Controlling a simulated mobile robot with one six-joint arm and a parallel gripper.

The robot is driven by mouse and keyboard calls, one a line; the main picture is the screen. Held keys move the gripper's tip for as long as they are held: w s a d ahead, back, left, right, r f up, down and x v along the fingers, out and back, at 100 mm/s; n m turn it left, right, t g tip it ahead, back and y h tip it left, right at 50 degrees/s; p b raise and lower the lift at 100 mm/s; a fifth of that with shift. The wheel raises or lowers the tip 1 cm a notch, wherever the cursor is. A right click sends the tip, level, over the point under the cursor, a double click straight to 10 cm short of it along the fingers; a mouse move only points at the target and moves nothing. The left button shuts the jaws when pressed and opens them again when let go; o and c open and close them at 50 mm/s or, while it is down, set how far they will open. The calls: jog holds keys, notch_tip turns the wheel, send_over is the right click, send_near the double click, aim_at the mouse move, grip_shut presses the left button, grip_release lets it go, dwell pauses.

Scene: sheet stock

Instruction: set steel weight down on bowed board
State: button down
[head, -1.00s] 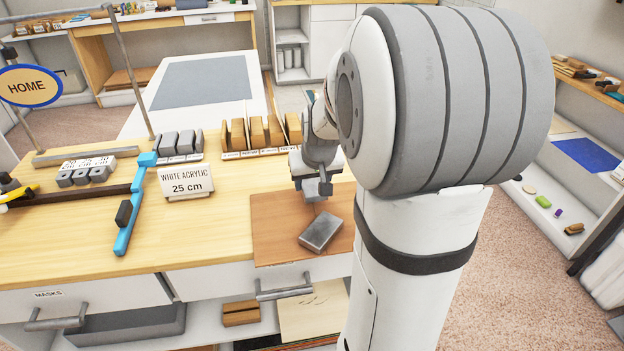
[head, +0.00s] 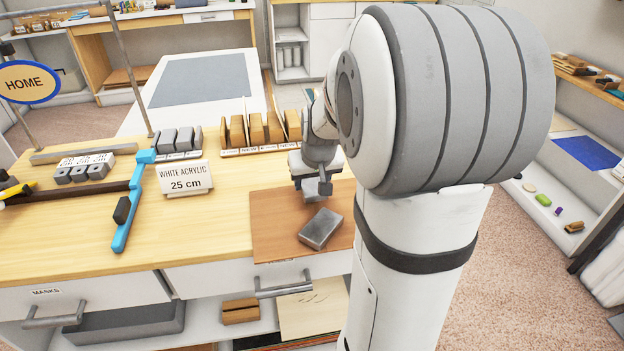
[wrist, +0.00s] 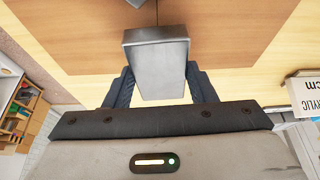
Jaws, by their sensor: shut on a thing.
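The brown board (head: 275,222) lies on the wooden bench near its front edge. Any bow in it is too slight to make out. One grey steel weight (head: 320,229) lies on the board, turned at an angle. My gripper (head: 312,188) is over the far part of the board, behind that weight and partly hidden by my arm. In the wrist view, my gripper (wrist: 158,85) is shut on a second grey steel weight (wrist: 155,65), with a finger on each side. The first weight shows at the top edge (wrist: 136,3). The gap under the held weight is unclear.
Bare bench lies between the sign and the board.

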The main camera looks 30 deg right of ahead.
dwell(0.3)
jog(key=shift+f+b, duration=0.65)
jog(key=shift+f, duration=0.15)
jog(key=shift+f+b, duration=0.5)
jog(key=shift+b, duration=0.05)
jog(key=shift+f, duration=0.15)
dwell(0.5)
grip_release()
dwell(0.7)
dwell(0.4)
